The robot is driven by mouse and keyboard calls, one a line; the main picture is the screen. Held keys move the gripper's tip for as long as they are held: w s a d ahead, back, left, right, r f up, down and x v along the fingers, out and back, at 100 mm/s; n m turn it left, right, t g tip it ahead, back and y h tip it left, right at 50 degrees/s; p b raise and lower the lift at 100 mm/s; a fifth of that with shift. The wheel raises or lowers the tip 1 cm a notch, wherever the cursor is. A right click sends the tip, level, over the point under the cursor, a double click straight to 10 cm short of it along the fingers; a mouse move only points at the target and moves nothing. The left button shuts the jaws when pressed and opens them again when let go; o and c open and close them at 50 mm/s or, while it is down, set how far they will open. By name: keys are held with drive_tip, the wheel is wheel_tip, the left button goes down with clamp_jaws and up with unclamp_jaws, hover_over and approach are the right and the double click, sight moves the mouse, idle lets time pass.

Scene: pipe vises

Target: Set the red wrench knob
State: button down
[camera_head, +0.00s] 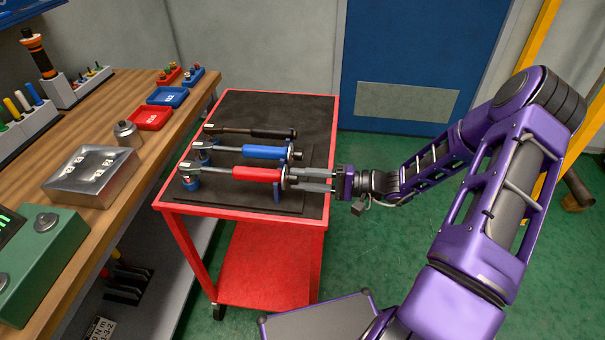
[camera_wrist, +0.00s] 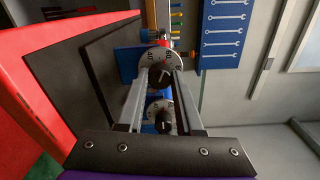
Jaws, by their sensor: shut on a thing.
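The red-handled wrench (camera_head: 257,174) lies on the cart, the nearest of three in the head view, with its head at left. My gripper (camera_head: 303,179) reaches in from the right and is shut at the end of its handle. In the wrist view, my gripper's fingers (camera_wrist: 161,79) stand either side of a black knob (camera_wrist: 160,78) with a pale pointer mark. A white numbered dial (camera_wrist: 150,58) sits behind it; its reading is too small to tell.
The blue-handled wrench (camera_head: 264,153) and black-handled wrench (camera_head: 270,133) lie close behind on the red cart (camera_head: 168,207). A second black knob (camera_wrist: 160,122) with a dial shows in the wrist view. A wooden workbench (camera_head: 140,160) stands at left. Green floor right of the cart is open.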

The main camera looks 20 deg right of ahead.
drive_tip(key=m+p, duration=0.2)
drive_tip(key=m, duration=0.4)
drive_tip(key=shift+r+p, duration=0.1)
drive_tip(key=shift+p, duration=0.3)
drive_tip(key=m+p, duration=0.2)
drive_tip(key=m, duration=0.4)
drive_tip(key=shift+g, duration=0.4)
drive_tip(key=shift+m, duration=0.3)
drive_tip(key=c, duration=0.5)
unclamp_jaws()
drive_tip(key=shift+c, duration=0.2)
drive_tip(key=f+b+v, duration=0.1)
drive_tip(key=v, duration=1.6)
drive_tip(key=shift+d, duration=0.3)
drive_tip(key=shift+a, duration=0.1)
